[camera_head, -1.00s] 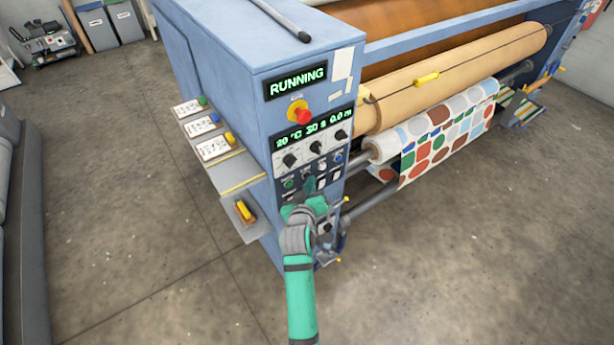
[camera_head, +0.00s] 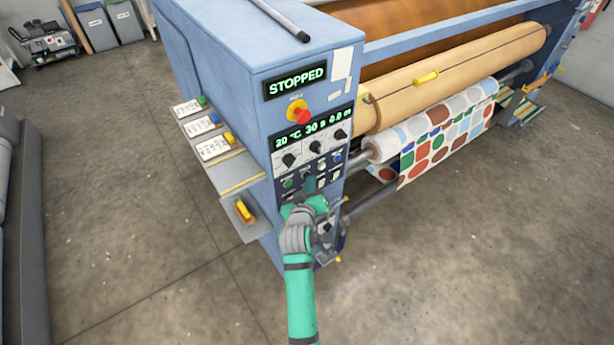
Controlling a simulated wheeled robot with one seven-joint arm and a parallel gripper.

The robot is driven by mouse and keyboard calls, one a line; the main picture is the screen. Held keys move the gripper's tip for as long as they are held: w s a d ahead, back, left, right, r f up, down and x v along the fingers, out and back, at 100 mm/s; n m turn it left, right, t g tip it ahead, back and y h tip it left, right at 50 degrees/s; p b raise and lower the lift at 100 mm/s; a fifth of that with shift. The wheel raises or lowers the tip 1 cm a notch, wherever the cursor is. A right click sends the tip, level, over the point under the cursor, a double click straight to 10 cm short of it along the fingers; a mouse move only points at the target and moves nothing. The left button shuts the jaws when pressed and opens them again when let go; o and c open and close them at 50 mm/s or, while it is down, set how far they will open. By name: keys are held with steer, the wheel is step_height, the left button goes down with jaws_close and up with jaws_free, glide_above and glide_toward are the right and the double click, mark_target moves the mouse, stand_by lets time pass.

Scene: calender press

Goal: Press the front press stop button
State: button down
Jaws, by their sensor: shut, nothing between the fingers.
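The press control panel (camera_head: 318,150) is on the near end of the blue machine cabinet. Its top display (camera_head: 296,81) reads STOPPED in green letters. A red mushroom button (camera_head: 303,117) on a yellow base sits below that display. Lower down are black knobs and a row of small buttons, with a green button (camera_head: 288,183) at left and a blue button (camera_head: 337,158) at right. My gripper (camera_head: 309,184) is shut and empty, with its tip at the lower button rows. It covers part of them, and I cannot make out the stop button or whether my gripper touches it.
A side shelf with a yellow-handled tool (camera_head: 243,211) juts out left of the panel. Large rollers (camera_head: 460,75) and patterned fabric (camera_head: 440,135) extend to the right. A dark rod (camera_head: 282,18) lies on the cabinet top. The concrete floor (camera_head: 120,220) at left is clear.

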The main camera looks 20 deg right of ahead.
steer(key=shift+s+d, duration=0.1)
steer(key=shift+s, duration=0.5)
steer(key=s, duration=0.1)
steer(key=s+d, duration=0.1)
steer(key=s, duration=0.2)
steer(key=shift+s+d, duration=0.25)
steer(key=shift+d, duration=0.1)
steer(key=shift+s+d, duration=0.1)
steer(key=shift+d, duration=0.05)
steer(key=shift+a, duration=0.2)
stand_by(0.5)
